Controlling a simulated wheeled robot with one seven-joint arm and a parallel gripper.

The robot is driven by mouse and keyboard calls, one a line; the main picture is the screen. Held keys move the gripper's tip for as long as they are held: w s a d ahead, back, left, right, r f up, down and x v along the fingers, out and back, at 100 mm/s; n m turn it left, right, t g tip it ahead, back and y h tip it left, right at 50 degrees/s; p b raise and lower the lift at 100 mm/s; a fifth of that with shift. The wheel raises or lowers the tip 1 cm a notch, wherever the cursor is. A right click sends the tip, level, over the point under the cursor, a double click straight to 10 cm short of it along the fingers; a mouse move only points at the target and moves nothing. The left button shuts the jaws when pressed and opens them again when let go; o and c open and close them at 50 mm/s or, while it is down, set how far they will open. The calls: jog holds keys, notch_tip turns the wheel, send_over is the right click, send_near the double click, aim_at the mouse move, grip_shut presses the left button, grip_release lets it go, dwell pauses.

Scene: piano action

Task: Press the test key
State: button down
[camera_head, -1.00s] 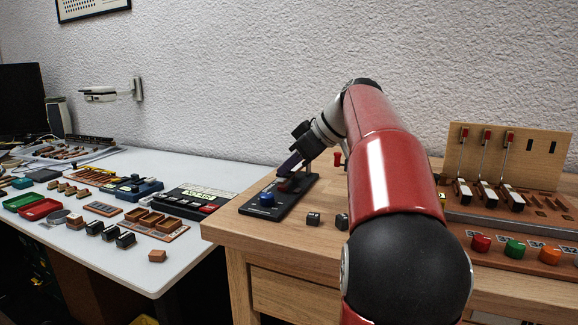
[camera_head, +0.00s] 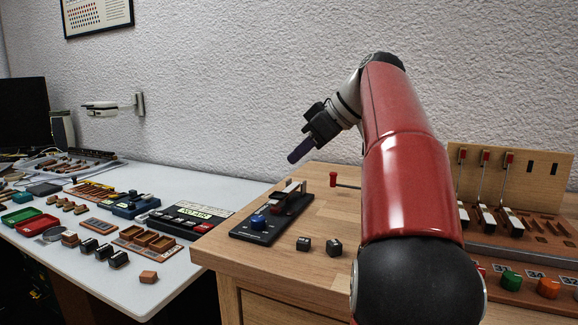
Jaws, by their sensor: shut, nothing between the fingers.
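My gripper (camera_head: 297,155) is shut and empty, with its dark fingers pointing down and left. It is in the air above and apart from a black device (camera_head: 243,236) on the wooden bench. The device carries a blue knob (camera_head: 258,222) at its front and a dark reddish block with a pale strip (camera_head: 291,191) at its back. At the right is a piano action model (camera_head: 510,215) with several white-fronted keys and red-tipped uprights. My arm hides its left part. I cannot tell from the view which part is the test key.
Two small black blocks (camera_head: 304,244) sit on the wooden bench (camera_head: 275,269) right of the device. A red-headed tool (camera_head: 333,180) is behind them, close to my arm. The white table (camera_head: 185,274) at left holds trays, blocks and a black box (camera_head: 190,219).

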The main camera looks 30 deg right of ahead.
jog(key=shift+v, duration=2.05)
